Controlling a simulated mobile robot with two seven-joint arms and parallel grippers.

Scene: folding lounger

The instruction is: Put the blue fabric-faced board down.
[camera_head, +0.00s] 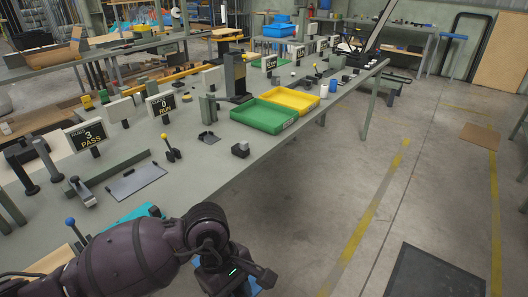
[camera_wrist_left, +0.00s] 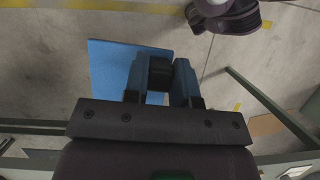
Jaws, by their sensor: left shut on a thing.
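My left arm comes in at the bottom left of the head view, with the left gripper (camera_head: 236,272) beyond the table's front edge, over the floor. In the left wrist view the left gripper (camera_wrist_left: 170,78) is shut, and the blue board (camera_wrist_left: 112,66) shows as a flat blue panel beside and behind its fingers. The fingers and wrist hide part of the board. In the head view only a small blue piece of the board (camera_head: 255,287) shows below the gripper. My right gripper is in neither view.
The long grey table (camera_head: 205,165) holds a green tray (camera_head: 262,115), a yellow tray (camera_head: 290,99), sign stands and several small fixtures. Open concrete floor (camera_head: 320,190) lies right of it, with a dark mat (camera_head: 435,273) at the bottom right.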

